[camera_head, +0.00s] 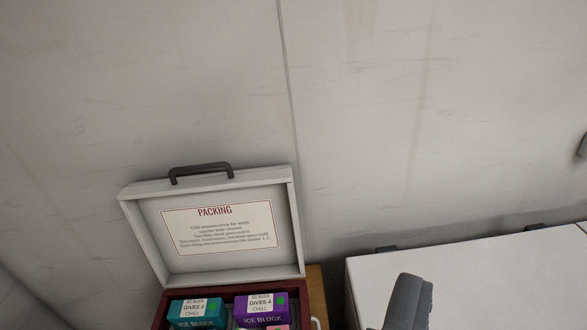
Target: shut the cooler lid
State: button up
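The cooler lid (285,232) stands open and upright, leaning slightly back near the wall. It is pale, with a dark handle (201,169) on its top edge and a label headed PACKING (217,228) on its inner face. The cooler's dark red box (160,310) is below it, cut off by the bottom of the picture. A teal ice block (196,312) and a purple ice block (262,310) lie inside. The dark grey part of my gripper (408,303) shows at the bottom, right of the cooler and apart from the lid. Its finger gap is not visible.
A white chest-like box (470,270) with dark hinges stands right of the cooler, behind my gripper in the picture. A strip of wood (317,295) shows between them. A pale stained wall (400,110) rises behind. The space above the lid looks clear.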

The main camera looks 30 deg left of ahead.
aim_at(230, 226)
jog(key=u, duration=0.45)
jog(key=k, duration=1.2)
jog(key=u, duration=0.35)
jog(key=i, duration=1.9)
jog(key=z, duration=0.15)
